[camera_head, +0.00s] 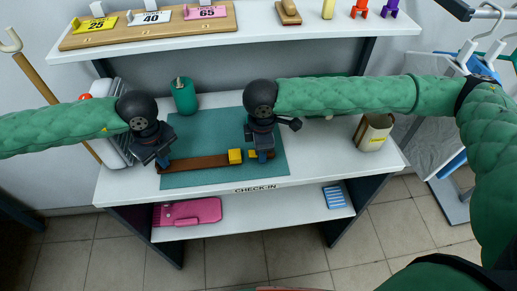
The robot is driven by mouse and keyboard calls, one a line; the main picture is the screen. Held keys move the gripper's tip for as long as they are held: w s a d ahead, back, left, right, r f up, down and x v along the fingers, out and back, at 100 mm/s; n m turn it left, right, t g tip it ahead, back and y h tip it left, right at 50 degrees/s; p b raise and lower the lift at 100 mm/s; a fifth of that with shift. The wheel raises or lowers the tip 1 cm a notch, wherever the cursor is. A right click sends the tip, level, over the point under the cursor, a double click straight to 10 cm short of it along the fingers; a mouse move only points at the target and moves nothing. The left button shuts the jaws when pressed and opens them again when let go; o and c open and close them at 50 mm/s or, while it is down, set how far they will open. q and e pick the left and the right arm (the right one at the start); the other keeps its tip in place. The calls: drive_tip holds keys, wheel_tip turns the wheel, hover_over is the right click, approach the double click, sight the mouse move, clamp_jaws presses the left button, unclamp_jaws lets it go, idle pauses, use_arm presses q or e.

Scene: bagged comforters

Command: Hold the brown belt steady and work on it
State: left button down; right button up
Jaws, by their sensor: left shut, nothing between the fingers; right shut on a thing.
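The brown belt (205,161) lies flat across the teal mat (200,180) on the white counter. A yellow block-like piece (235,156) sits on it right of its middle, and another bit of yellow (252,154) shows beside my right gripper. My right gripper (263,157) points down at the belt's right end and is shut on the belt; the gripper hides part of that end. My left gripper (162,163) is shut with nothing in it, at the belt's left end. I cannot tell whether it touches the belt.
A green canister (183,95) stands behind the mat, and a beige box (373,132) stands at the counter's right. The upper shelf (330,22) holds numbered tags. The mat's front is clear.

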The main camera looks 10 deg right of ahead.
drive_tip(key=shift+d, duration=0.35)
drive_tip(key=shift+d, duration=0.8)
drive_tip(key=shift+a, duration=0.1)
